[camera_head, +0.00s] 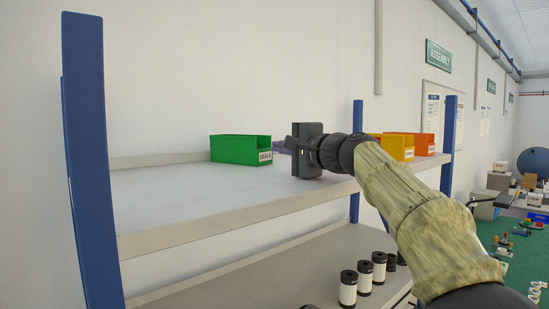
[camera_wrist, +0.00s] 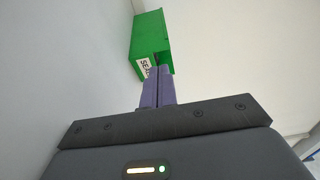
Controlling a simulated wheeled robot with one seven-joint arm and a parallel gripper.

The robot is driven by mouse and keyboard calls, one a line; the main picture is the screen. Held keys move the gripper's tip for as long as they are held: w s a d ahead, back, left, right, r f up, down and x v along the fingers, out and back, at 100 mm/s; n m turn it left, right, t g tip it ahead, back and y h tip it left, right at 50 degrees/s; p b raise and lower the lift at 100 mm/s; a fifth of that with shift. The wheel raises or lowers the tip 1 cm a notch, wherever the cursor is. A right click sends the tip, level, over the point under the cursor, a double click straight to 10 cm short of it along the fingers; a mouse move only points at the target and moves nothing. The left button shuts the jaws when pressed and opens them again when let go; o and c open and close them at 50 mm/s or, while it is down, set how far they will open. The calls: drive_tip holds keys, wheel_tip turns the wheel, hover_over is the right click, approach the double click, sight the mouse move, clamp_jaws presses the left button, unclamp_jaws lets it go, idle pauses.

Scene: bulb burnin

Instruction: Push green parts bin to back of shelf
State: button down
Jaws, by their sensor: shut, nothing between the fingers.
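The green parts bin (camera_head: 234,149) with a white label reading SEALS sits on the upper shelf (camera_head: 190,192), toward its back edge. It also shows in the wrist view (camera_wrist: 149,40), straight ahead of the fingers, with its labelled front partly hidden by them. My gripper (camera_head: 283,147) is over the shelf, just right of the bin in the head view. Its purplish fingers (camera_wrist: 158,74) are shut together and empty, with the tips overlapping the lower front of the bin in the wrist view. I cannot tell whether they touch it.
A yellow bin (camera_head: 397,147) and an orange bin (camera_head: 424,142) stand farther right, partly behind my arm. Blue posts (camera_head: 88,150) bound the shelf. Several white-and-black cylinders (camera_head: 365,276) stand on the lower shelf. The upper shelf's left part is clear.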

drive_tip(key=b+v, duration=0.3)
drive_tip(key=v, duration=0.4)
drive_tip(key=shift+s+d, duration=0.1)
drive_tip(key=shift+w, duration=0.2)
